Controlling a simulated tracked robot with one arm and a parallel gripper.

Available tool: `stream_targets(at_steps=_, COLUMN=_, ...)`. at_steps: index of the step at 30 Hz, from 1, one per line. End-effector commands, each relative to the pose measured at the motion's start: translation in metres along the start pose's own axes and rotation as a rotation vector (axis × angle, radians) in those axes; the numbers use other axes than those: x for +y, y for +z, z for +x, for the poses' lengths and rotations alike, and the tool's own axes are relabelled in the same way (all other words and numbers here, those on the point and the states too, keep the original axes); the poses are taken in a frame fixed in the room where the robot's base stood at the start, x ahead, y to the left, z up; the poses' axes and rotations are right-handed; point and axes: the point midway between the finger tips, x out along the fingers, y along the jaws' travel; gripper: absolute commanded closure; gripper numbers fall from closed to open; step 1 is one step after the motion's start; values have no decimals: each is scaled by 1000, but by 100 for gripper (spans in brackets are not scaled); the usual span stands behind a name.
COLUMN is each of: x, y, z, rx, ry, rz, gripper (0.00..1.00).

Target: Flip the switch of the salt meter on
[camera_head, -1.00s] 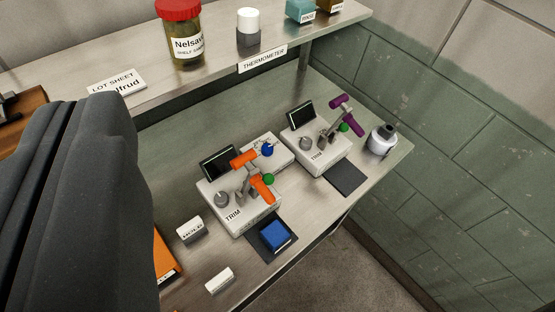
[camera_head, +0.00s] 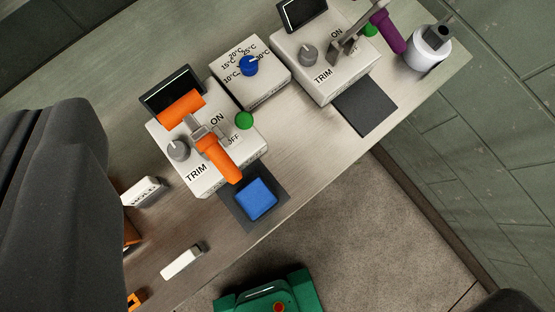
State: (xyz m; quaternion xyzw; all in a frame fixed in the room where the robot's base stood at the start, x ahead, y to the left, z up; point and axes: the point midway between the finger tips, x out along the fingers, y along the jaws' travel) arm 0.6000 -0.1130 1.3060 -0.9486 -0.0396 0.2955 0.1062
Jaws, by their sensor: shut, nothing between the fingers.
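Two white instrument boxes stand on the metal bench, each marked TRIM and ON. I cannot read which is the salt meter. The nearer box (camera_head: 243,150) has a dark screen, a grey trim knob (camera_head: 178,148), a green ball (camera_head: 244,120) and a metal switch with orange grips (camera_head: 219,160). One grip lies by the screen and the other points to the front, near OFF. The farther box (camera_head: 323,85) has a grey knob, a green ball and a metal lever with a purple grip (camera_head: 388,30). My gripper is not in view.
A white box with a blue temperature dial (camera_head: 248,66) stands between the instruments. A blue block (camera_head: 256,199) lies on a dark pad; another dark pad (camera_head: 365,107) is bare. A white bottle (camera_head: 428,50) stands at right.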

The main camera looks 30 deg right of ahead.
Motion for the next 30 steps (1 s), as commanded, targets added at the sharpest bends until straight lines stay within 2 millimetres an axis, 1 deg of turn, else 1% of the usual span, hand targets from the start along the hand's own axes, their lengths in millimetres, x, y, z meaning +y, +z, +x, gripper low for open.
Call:
stream_targets(at_steps=1, x=23, y=11, z=21, rx=-42, ry=-7, rz=37, gripper=100)
stream_targets(at_steps=2, x=37, y=19, z=33, rx=-67, ry=-12, rz=56, gripper=100)
stream_targets(at_steps=3, x=55, y=30, z=46, rx=-97, ry=-17, rz=83, gripper=100)
stream_targets(at_steps=5, x=82, y=49, z=66, rx=-144, ry=-22, rz=122, gripper=100)
stream_targets(at_steps=6, x=99, y=62, z=78, rx=-173, ry=-26, rz=148, gripper=100)
stream_targets(at_steps=8, x=122, y=82, z=93, rx=-212, ry=-30, rz=184, gripper=100)
stream_targets(at_steps=9, x=137, y=97, z=102, rx=-238, ry=-32, rz=208, gripper=100)
stream_targets(at_steps=12, x=166, y=126, z=118, rx=-288, ry=-37, rz=257, gripper=100)
stream_targets(at_steps=15, x=187, y=148, z=128, rx=-320, ry=-37, rz=290, gripper=100)
stream_targets(at_steps=18, x=197, y=160, z=131, rx=-335, ry=-36, rz=308, gripper=100)
stream_targets(at_steps=20, x=199, y=163, z=132, rx=-339, ry=-37, rz=312, gripper=100)
stream_targets(at_steps=30, x=199, y=164, z=134, rx=-341, ry=-39, rz=312, gripper=100)
